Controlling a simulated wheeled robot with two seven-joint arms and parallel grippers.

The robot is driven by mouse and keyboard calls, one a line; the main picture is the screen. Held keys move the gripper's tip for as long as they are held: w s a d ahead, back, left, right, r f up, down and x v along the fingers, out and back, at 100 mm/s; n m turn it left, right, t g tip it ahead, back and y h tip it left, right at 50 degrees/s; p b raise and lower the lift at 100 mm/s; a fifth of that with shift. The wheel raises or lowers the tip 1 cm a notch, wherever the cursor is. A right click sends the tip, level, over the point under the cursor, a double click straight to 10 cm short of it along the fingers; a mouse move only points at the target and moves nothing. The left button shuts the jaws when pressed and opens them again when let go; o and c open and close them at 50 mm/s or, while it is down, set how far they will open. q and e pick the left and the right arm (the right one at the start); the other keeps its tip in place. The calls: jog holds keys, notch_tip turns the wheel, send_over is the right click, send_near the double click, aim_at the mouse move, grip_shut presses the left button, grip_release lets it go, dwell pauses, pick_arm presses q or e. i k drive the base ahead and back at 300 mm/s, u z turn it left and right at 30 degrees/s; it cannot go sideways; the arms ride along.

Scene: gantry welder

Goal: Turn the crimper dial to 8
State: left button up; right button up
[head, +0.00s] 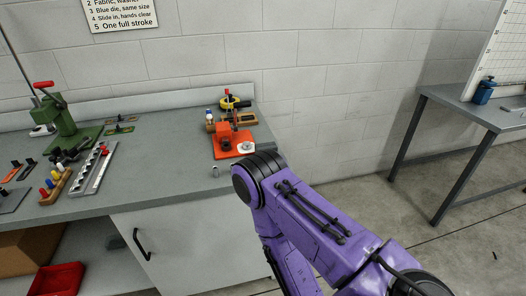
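An orange-red bench tool (224,137), possibly the crimper, stands on an orange plate near the right end of the grey workbench. A small white round part (246,147) sits at its front right and may be the dial. It is too small for me to read any numbers or its setting. My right arm comes in from the lower right, and its purple links stand in front of the bench's right end. Neither of my grippers is in view.
A green press (72,125) with a red handle stands on the bench's left. Near it are a silver strip rack (93,168) and a wooden block of coloured-knob tools (57,185). A yellow-and-black item (231,103) lies behind the orange tool. The bench middle is mostly clear.

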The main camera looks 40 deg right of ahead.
aim_at(245, 146)
jog(key=k, duration=0.1)
jog(key=z, duration=1.25)
